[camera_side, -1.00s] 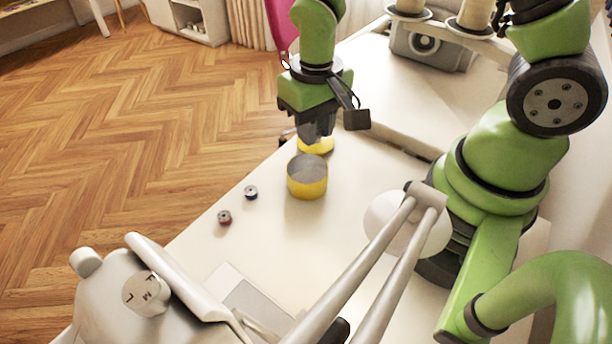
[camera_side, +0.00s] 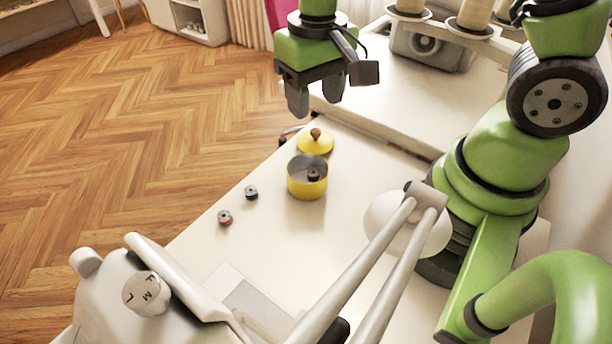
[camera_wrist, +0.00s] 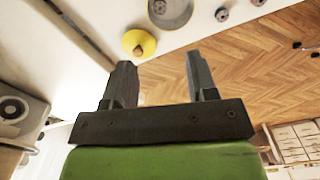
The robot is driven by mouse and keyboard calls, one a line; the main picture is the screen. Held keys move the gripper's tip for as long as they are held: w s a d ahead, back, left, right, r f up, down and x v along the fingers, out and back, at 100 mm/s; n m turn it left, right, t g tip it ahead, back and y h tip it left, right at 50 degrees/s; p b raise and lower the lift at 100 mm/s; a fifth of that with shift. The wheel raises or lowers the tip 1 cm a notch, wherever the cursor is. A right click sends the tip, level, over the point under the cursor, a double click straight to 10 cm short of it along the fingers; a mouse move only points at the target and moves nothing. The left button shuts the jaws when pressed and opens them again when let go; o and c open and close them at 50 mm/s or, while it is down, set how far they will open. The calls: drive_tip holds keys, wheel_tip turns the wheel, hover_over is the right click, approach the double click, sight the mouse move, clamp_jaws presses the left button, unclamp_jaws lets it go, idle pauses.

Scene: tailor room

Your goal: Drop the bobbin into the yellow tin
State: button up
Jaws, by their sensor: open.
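The yellow tin (camera_side: 307,186) stands open on the white table in the side view. A dark bobbin (camera_side: 313,174) sits inside it. In the wrist view the tin (camera_wrist: 183,10) is at the top edge, with the bobbin (camera_wrist: 159,7) in it. The tin's yellow lid (camera_side: 316,142), with a brown knob, lies on the table behind the tin. It also shows in the wrist view (camera_wrist: 140,42). My gripper (camera_side: 315,100) is open and empty, raised above and behind the tin and lid. Its two fingers show apart in the wrist view (camera_wrist: 160,78).
Two other small bobbins, one dark blue (camera_side: 251,192) and one red (camera_side: 225,217), stand on the table left of the tin. A grey sewing machine (camera_side: 120,295) is at the front left. The table between tin and lamp-like white piece (camera_side: 385,222) is clear.

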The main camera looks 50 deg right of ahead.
drive_tip(key=shift+r, duration=2.2)
drive_tip(key=s+r+t+y, duration=0.2)
drive_tip(key=s+r+t, duration=0.5)
drive_tip(key=s+r, duration=0.3)
drive_tip(key=shift+d+r+m, duration=0.2)
drive_tip(key=shift+r+m, duration=0.1)
drive_tip(key=shift+r, duration=0.4)
